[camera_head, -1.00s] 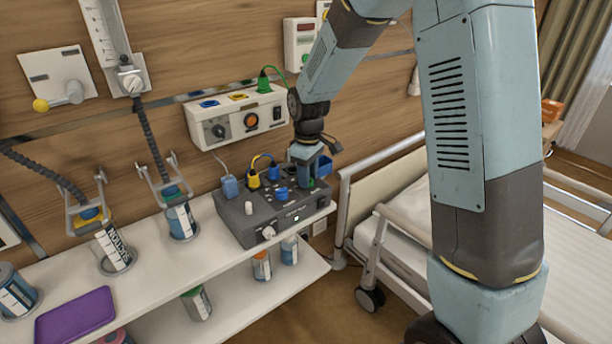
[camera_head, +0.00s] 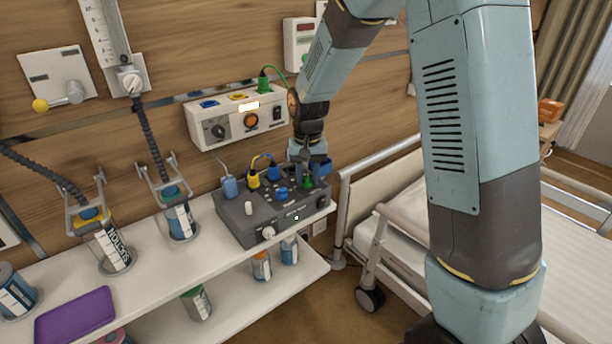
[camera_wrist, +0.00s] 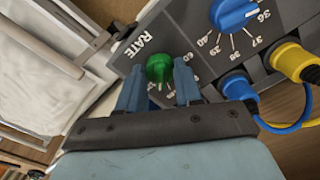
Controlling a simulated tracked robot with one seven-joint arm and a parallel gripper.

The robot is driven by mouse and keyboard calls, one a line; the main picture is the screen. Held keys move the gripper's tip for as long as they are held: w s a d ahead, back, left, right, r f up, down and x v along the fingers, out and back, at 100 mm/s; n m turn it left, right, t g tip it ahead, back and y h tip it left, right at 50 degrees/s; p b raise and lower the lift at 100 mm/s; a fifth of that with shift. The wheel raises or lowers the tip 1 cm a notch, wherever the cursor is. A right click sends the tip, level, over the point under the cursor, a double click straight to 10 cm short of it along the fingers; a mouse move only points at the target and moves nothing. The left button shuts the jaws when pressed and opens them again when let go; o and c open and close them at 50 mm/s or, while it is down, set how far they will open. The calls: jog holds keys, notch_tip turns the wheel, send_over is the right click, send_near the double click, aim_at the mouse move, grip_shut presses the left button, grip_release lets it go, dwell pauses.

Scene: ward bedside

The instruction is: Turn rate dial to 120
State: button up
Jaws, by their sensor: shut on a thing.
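The green rate dial (camera_wrist: 159,69) sits on the dark control box (camera_head: 228,215), beside the word RATE in the wrist view. It also shows at the box's right end in the head view (camera_head: 308,182). My gripper (camera_wrist: 160,80) has its two blue fingers on either side of the dial, shut on it. Part of the scale shows, with a 60 readable; the fingers hide other marks, and I cannot tell which number the dial points to.
A blue dial (camera_wrist: 233,14) with its own scale sits near the rate dial. A yellow plug (camera_wrist: 294,62) and a blue plug (camera_wrist: 238,86) with cables are close by. The wall unit (camera_head: 205,128) has a lit yellow panel. A bed (camera_head: 400,225) stands right of the shelf (camera_head: 190,262).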

aim_at(309, 177)
jog(key=m, duration=0.4)
jog(key=shift+s+f, duration=0.1)
jog(key=shift+s, duration=0.05)
jog(key=shift+m, duration=1.4)
jog(key=shift+d, duration=0.1)
jog(key=o, duration=1.1)
jog(key=shift+c, duration=0.2)
jog(key=shift+w+r, duration=0.2)
jog(key=shift+r, duration=0.35)
notch_tip(309, 177, up, 13)
